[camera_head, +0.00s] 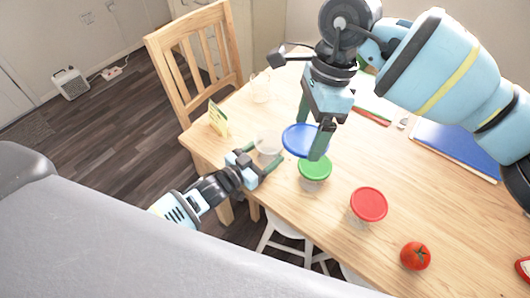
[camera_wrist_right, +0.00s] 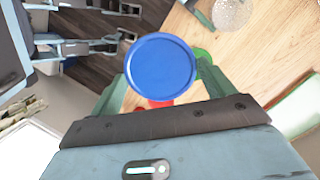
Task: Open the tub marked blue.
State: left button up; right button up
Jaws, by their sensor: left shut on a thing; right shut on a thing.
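A clear tub (camera_head: 268,145) stands near the table's left edge with no lid on it. My left gripper (camera_head: 262,158) is shut on its sides. The round blue lid (camera_head: 298,138) is between the fingers of my right gripper (camera_head: 311,140), to the right of the tub and apart from it in the head view. In the right wrist view the blue lid (camera_wrist_right: 160,70) lies flat across the right gripper (camera_wrist_right: 160,82), which is shut on it. My left gripper (camera_wrist_right: 112,42) shows at the upper left there; the lid may hide the tub.
A green-lidded tub (camera_head: 314,168) stands just below the blue lid in the picture. A red-lidded tub (camera_head: 368,205) and a tomato (camera_head: 415,256) are further right. A glass (camera_head: 261,87) and a small card (camera_head: 218,120) stand behind. A blue book (camera_head: 455,145) lies at right.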

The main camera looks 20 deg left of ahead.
pick_arm(q)
jog(key=shift+f, duration=0.2)
jog(key=o, duration=1.5)
jog(key=shift+r, duration=0.1)
jog(key=shift+r, duration=0.2)
jog(key=v, duration=1.2)
jog(key=shift+f, duration=0.1)
